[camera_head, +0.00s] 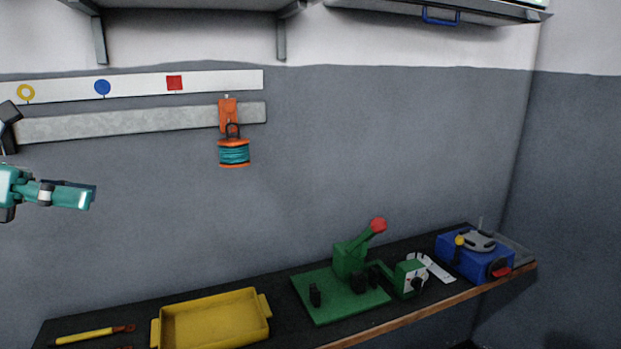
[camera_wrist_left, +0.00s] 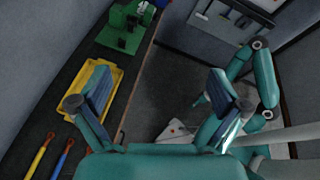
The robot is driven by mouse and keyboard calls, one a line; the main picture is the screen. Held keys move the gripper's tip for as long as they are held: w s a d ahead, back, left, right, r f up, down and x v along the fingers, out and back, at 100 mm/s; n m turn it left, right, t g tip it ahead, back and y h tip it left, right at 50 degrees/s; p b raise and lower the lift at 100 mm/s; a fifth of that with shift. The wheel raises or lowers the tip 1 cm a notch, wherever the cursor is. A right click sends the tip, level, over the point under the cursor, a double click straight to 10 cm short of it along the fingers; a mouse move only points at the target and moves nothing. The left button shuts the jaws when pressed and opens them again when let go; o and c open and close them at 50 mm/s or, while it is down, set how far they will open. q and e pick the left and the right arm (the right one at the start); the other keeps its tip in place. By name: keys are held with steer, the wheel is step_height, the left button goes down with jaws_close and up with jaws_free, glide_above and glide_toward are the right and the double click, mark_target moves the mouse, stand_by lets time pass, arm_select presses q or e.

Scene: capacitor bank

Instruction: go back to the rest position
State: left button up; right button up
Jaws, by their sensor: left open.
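My left gripper (camera_head: 76,194) is at the left edge of the head view, raised in front of the grey wall and apart from everything on the bench. In the left wrist view my left gripper (camera_wrist_left: 160,90) has its two fingers wide apart, with nothing between them. A teal arm of mine shows at the right of that view.
The dark bench (camera_head: 285,292) holds a yellow tray (camera_head: 262,334), a green fixture (camera_head: 342,306), a blue box (camera_head: 458,262) and a yellow-handled tool (camera_head: 85,336). An orange-and-teal reel (camera_head: 234,153) hangs on the wall rail (camera_head: 130,123). The wall's middle is clear.

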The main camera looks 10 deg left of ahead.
arm_select(q)
steer(key=w+d+f+g+h, duration=0.15)
steer(key=w+d+f, duration=0.3)
steer(key=f, duration=0.55)
steer(key=w+d+f+g, duration=0.3)
steer(key=d+f, duration=0.2)
steer(key=f, duration=0.5)
steer(key=w+d+f+g, duration=0.25)
steer(key=d+f, duration=0.25)
steer(key=f, duration=0.5)
steer(key=s+d+f+m+g+y, duration=0.15)
steer(key=d+f, duration=0.25)
steer(key=f, duration=0.4)
steer(key=s+d+f+m+g, duration=0.1)
steer(key=s+d+f, duration=0.2)
steer(key=f, duration=0.6)
steer(key=s+d+f+m+g+y, duration=0.1)
steer(key=s+d+f+m+y, duration=0.15)
steer(key=s+f+m, duration=0.7)
steer(key=s+d+f+m+g+y, duration=0.15)
steer(key=s+f+m+y, duration=0.25)
steer(key=s+f+m, duration=0.55)
steer(key=m+t, duration=0.2)
steer(key=f+m+t, duration=0.1)
steer(key=m+t, duration=0.1)
steer(key=m, duration=0.1)
steer(key=shift+s+d+f+m, duration=0.1)
steer(key=shift+s+m, duration=0.1)
steer(key=shift+m, duration=0.05)
